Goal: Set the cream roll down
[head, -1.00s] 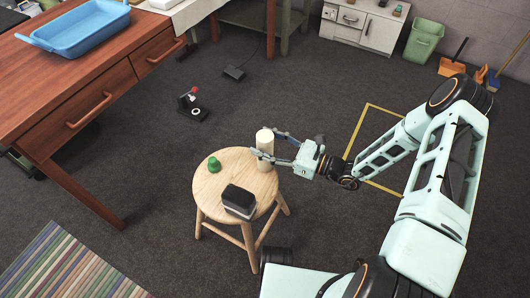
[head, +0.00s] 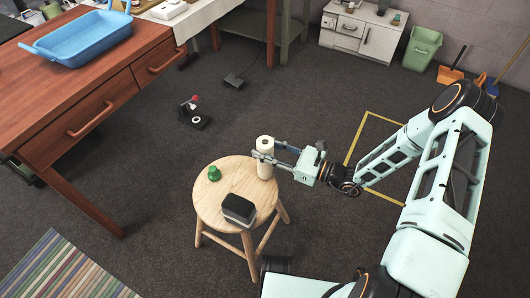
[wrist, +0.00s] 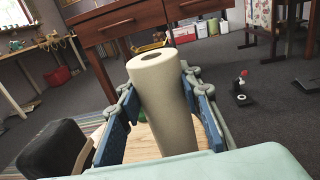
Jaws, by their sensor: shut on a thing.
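The cream roll (head: 265,170) stands upright at the back right part of the round wooden stool (head: 222,217). In the wrist view the roll (wrist: 160,90) fills the space between the two blue finger pads, with its open core facing up. My gripper (head: 268,150) reaches in from the right and is shut on the roll near its upper half. The roll's lower end appears at the stool top, but I cannot tell for sure whether it touches.
A dark box-like block (head: 238,210) and a small green object (head: 214,173) sit on the stool, left of the roll. A wooden desk with a blue tray (head: 75,40) stands at the upper left. A small black stand with a red knob (head: 195,112) is on the floor.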

